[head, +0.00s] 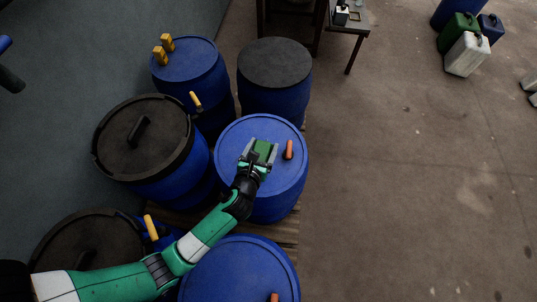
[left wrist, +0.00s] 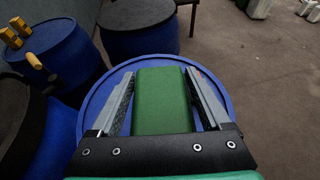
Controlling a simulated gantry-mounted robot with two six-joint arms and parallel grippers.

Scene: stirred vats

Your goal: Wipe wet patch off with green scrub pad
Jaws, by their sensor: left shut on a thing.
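The green scrub pad (head: 264,147) is between the fingers of my left gripper (head: 259,151), which is shut on it. They are over the lid of the middle blue drum (head: 236,135). In the left wrist view the pad (left wrist: 161,98) is a green block with a finger along each side, above the blue lid (left wrist: 95,102). I cannot tell whether the pad touches the lid. No wet patch can be made out; the pad and gripper hide part of the lid. My right gripper is not in view.
An orange handle (head: 289,149) stands on the same lid, just right of the pad. Black-lidded drums (head: 170,135) (head: 275,58) and a blue drum with yellow handles (head: 188,62) stand close around. Another blue drum (head: 240,270) is in front. The floor to the right is open.

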